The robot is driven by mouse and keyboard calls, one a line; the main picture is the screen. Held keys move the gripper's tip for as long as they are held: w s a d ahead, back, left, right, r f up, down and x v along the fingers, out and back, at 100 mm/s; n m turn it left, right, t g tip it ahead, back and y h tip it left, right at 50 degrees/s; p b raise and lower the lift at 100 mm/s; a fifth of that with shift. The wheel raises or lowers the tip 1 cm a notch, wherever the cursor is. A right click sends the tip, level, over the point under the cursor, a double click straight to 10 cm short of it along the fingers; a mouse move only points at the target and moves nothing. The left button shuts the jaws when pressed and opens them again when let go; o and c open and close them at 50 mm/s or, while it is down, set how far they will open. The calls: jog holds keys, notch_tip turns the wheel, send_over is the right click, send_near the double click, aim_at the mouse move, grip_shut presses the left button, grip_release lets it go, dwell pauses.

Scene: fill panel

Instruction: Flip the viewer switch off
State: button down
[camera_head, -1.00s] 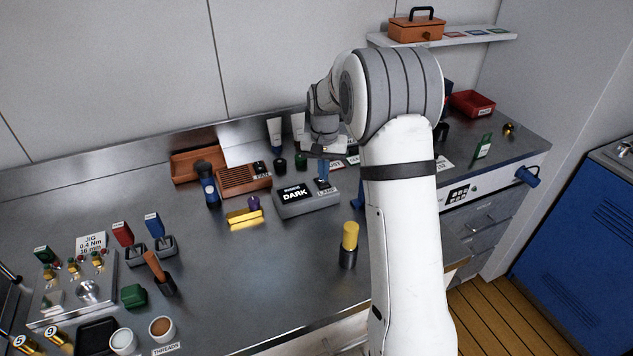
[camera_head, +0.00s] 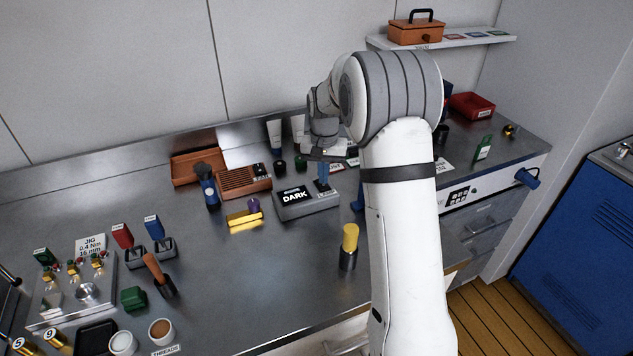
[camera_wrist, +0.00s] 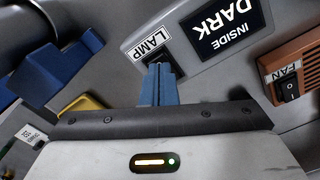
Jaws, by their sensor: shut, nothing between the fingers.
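The viewer is a grey box (camera_head: 310,205) on the bench, with a dark display (camera_head: 294,196) reading DARK. In the wrist view the viewer (camera_wrist: 188,75) shows upside down, its display (camera_wrist: 228,27) reading INSIDE DARK beside a LAMP label (camera_wrist: 150,44). My gripper (camera_head: 323,182) is over the right end of the viewer, its blue fingers shut and empty. In the wrist view the fingertips (camera_wrist: 160,72) are at the edge of the LAMP label.
An orange slatted box (camera_head: 243,181) with a FAN switch (camera_wrist: 289,90) stands behind and left of the viewer. A yellow block (camera_head: 242,217) lies to its left. A yellow-topped cylinder (camera_head: 349,247) stands in front. A blue object (camera_wrist: 55,72) is close beside my gripper.

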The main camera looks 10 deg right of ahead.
notch_tip(320, 180, up, 6)
jog(key=p, duration=0.3)
jog(key=shift+r+p, duration=0.1)
jog(key=shift+p, duration=0.3)
jog(key=s+r+n+t, duration=0.1)
jog(key=s+r, duration=0.4)
jog(key=s, duration=0.4)
jog(key=s+r+n+t, duration=0.1)
jog(key=s+r, duration=0.4)
jog(key=s, duration=0.3)
jog(key=s+a+f+n+t, duration=0.1)
jog(key=s, duration=1.5)
jog(key=shift+a+n, duration=0.15)
jog(key=shift+n, duration=0.25)
